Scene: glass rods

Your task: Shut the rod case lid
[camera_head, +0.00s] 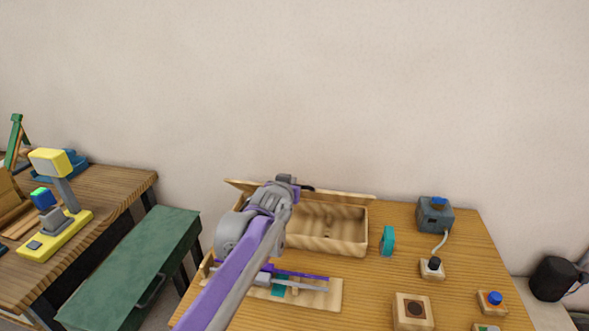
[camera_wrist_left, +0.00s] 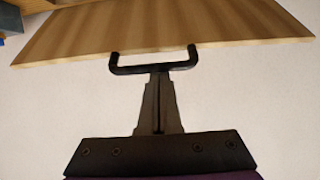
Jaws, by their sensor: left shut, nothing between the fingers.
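The wooden rod case (camera_head: 345,247) stands at the back of the table, its inside partly in view. Its lid (camera_head: 345,194) is open, showing as a thin slab along the back edge. In the left wrist view the lid (camera_wrist_left: 190,28) carries a black bracket handle (camera_wrist_left: 153,67) on its edge. My left gripper (camera_head: 288,181) is at the lid, shut and empty. In the wrist view its closed fingertips (camera_wrist_left: 160,76) are right at the handle's bar; whether they touch it I cannot tell. My arm hides the case's left part. My right gripper is not in view.
A wooden rack (camera_head: 325,296) with a purple rod lies in front of the case, partly behind my arm. A green bench (camera_head: 130,270) is at left.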

